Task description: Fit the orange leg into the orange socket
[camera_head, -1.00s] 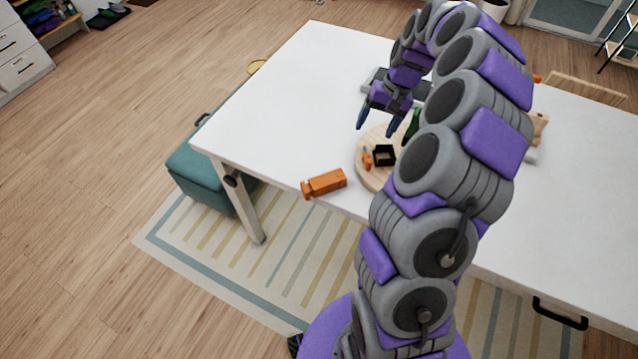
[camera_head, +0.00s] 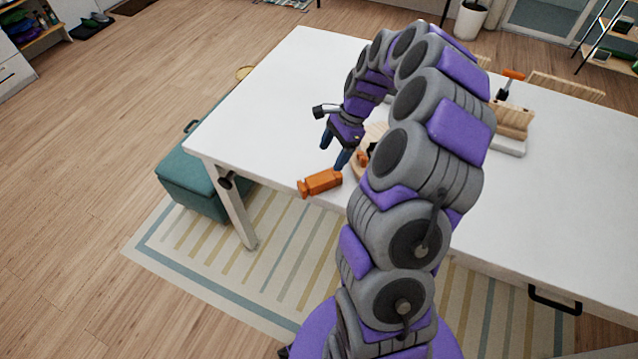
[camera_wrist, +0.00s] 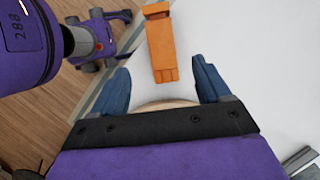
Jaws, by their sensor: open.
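The orange leg (camera_head: 321,183) is a blocky bar lying on the white table near its front left edge. My gripper (camera_head: 333,152) is just beyond and above it, its blue fingers spread and nothing between them. In the wrist view the leg (camera_wrist: 163,48) lies ahead of the open gripper (camera_wrist: 162,76), lined up with the gap and apart from both fingers. A small orange piece (camera_head: 362,158) shows on the round wooden board (camera_head: 355,170), mostly hidden by my arm. I cannot tell whether it is the orange socket.
The white table (camera_head: 262,110) is clear to the left of my gripper. A wooden rack (camera_head: 513,120) with an orange-topped tool (camera_head: 513,74) stands at the right. A teal storage bench (camera_head: 190,185) stands by the table's left end. My arm hides the table's middle.

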